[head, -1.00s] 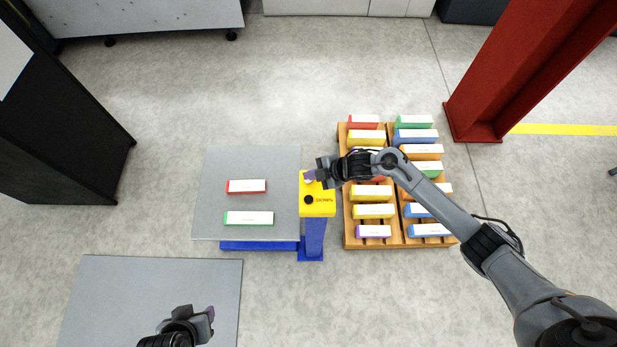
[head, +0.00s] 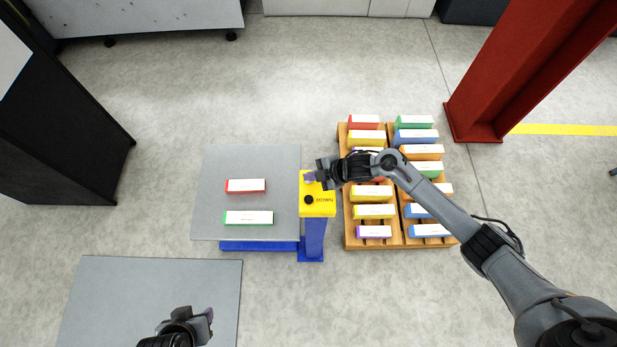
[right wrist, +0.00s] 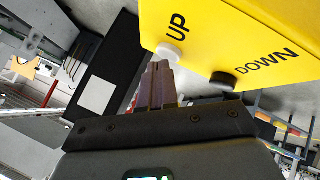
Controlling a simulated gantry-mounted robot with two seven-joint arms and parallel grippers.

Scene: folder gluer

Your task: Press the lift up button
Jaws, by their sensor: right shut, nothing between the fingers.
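The yellow control box (head: 318,207) stands on a blue post beside the grey lift table (head: 220,210). In the right wrist view, its face carries a white button (right wrist: 170,52) by the word UP and a black button (right wrist: 222,80) by the word DOWN. My right gripper (head: 309,176) is shut and empty at the box's far end. In the right wrist view its fingertips (right wrist: 160,68) are at the white button; I cannot tell whether they touch. The white button is hidden in the head view. My left gripper (head: 206,321) is low at the left, over a grey plate, its jaw opening unclear.
A red-edged box (head: 246,186) and a green-edged box (head: 249,217) lie on the lift table. A wooden pallet (head: 390,243) with several coloured boxes stands right of the control box, under my right arm. A red column (head: 520,70) rises at the upper right.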

